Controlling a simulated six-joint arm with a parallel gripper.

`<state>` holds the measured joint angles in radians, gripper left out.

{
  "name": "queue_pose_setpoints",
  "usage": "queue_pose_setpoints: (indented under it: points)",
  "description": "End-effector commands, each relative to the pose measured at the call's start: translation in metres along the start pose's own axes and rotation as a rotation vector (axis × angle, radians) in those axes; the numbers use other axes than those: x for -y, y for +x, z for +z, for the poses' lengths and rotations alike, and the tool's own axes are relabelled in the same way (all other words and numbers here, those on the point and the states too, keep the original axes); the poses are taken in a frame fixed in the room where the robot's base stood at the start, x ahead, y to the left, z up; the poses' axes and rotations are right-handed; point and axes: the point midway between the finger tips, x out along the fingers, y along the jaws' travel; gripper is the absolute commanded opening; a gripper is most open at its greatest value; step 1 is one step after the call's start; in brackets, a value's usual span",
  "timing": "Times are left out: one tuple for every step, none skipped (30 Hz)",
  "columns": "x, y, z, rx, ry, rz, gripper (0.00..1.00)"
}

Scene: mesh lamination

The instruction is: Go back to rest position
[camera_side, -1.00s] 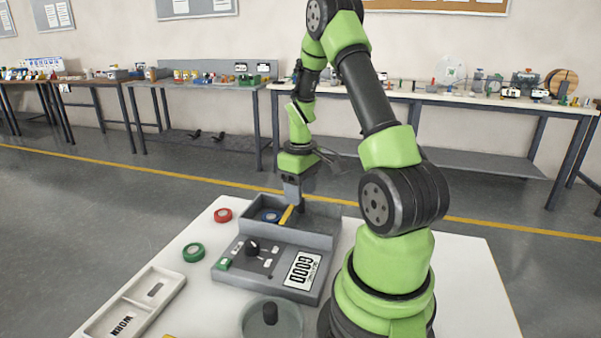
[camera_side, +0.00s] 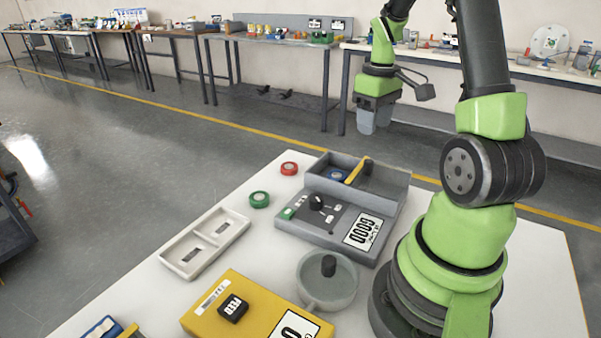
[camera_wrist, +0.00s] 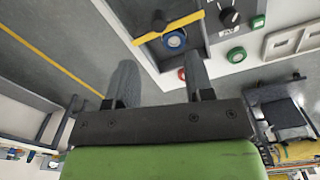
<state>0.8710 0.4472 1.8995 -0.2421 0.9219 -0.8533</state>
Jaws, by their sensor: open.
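My gripper (camera_side: 372,124) hangs in the air at the back right, above and behind the grey machine, clear of the table. In the wrist view its two fingers (camera_wrist: 160,85) stand apart with nothing between them. The blue ring also shows in the wrist view (camera_wrist: 175,41).
A red ring (camera_side: 289,168) and a green ring (camera_side: 259,199) lie left of the machine. A white two-part tray (camera_side: 207,242), a yellow box (camera_side: 215,300) and a round clear dish (camera_side: 327,285) stand nearer the front. Benches with many items line the wall.

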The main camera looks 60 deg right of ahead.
Motion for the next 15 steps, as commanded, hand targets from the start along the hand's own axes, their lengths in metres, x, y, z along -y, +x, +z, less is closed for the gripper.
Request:
queue_pose_setpoints:
  points:
    - [0.005, -0.005, -0.002, -0.011, -0.001, 0.004, 0.48]
    - [0.01, -0.009, -0.003, -0.023, 0.0, 0.008, 0.48]
    - [0.019, -0.017, -0.005, -0.043, 0.001, 0.014, 0.48]
    - [0.028, -0.025, -0.007, -0.062, 0.002, 0.018, 0.48]
    - [0.038, -0.033, -0.008, -0.084, 0.004, 0.022, 0.48]
    - [0.054, -0.045, -0.009, -0.119, 0.009, 0.023, 0.48]
    - [0.067, -0.054, -0.008, -0.148, 0.012, 0.023, 0.48]
    - [0.08, -0.063, -0.006, -0.178, 0.017, 0.02, 0.48]
    - [0.099, -0.074, -0.003, -0.218, 0.022, 0.01, 0.48]
    - [0.112, -0.082, 0.001, -0.248, 0.028, 0.001, 0.48]
    - [0.124, -0.089, 0.006, -0.278, 0.033, -0.012, 0.48]
    - [0.141, -0.098, 0.014, -0.315, 0.038, -0.032, 0.48]
    - [0.152, -0.104, 0.02, -0.343, 0.043, -0.049, 0.48]
    - [0.163, -0.109, 0.027, -0.369, 0.047, -0.07, 0.48]
    - [0.176, -0.115, 0.038, -0.403, 0.052, -0.099, 0.48]
